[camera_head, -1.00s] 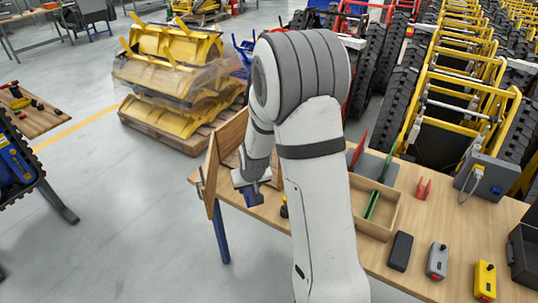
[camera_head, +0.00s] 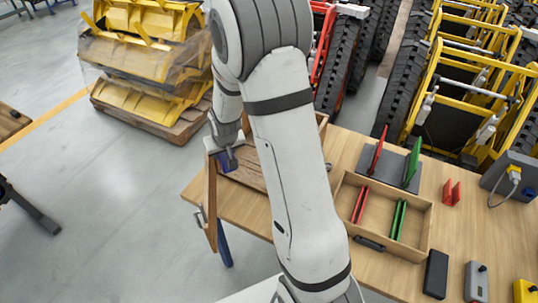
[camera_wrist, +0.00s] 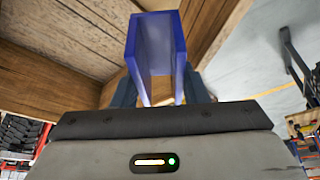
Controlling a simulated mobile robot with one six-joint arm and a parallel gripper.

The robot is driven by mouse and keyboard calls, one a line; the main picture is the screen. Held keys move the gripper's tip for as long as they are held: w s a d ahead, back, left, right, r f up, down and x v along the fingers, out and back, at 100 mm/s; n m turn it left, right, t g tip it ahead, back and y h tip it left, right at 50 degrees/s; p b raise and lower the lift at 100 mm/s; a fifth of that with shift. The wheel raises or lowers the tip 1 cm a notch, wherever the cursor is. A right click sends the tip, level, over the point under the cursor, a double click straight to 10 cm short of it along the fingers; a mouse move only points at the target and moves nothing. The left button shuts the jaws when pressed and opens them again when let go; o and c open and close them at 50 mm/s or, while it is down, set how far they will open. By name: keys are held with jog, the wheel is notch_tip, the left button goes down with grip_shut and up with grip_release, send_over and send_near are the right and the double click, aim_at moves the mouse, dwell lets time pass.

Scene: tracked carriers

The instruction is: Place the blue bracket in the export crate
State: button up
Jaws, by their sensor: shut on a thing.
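The blue bracket (camera_wrist: 155,50) is U-shaped and fills the middle of the wrist view. My gripper (camera_wrist: 158,95) is shut on it, with a dark finger on each side. In the head view my gripper (camera_head: 226,153) and a small blue part of the bracket (camera_head: 229,161) are by the left side of a wooden crate (camera_head: 240,178). The crate stands at the left end of the workbench, with an upright panel (camera_head: 210,200) at its left. My arm hides part of it. The crate's planks (camera_wrist: 65,50) surround the bracket's left and top in the wrist view. I cannot tell how deep the bracket is.
A tray (camera_head: 425,245) on the bench (camera_head: 345,150) holds red and green parts. Behind it is a dark stand (camera_head: 402,173) with red and green plates. A red bracket (camera_head: 452,193) and control boxes lie to the right. Open floor is at the left.

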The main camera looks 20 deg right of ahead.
jog(key=shift+s+d+r, duration=0.1)
jog(key=shift+d, duration=0.05)
jog(key=w+d+f+m+h+b, duration=0.1)
jog(key=w+d+f+m+b, duration=0.25)
jog(key=d+b, duration=0.5)
jog(key=w+d+f+m+h+b, duration=0.1)
jog(key=w+d+f+m+b, duration=0.2)
jog(key=d+b, duration=0.55)
jog(key=shift+n+g, duration=0.25)
jog(key=shift+g, duration=0.05)
jog(key=f, duration=0.2)
jog(key=f+p, duration=0.1)
jog(key=f, duration=0.5)
jog(key=shift+w+d, duration=0.1)
jog(key=shift+w, duration=0.25)
jog(key=shift+f+b, duration=0.35)
jog(key=shift+f, duration=0.05)
jog(key=shift+f+b, duration=0.2)
jog(key=shift+b, duration=0.1)
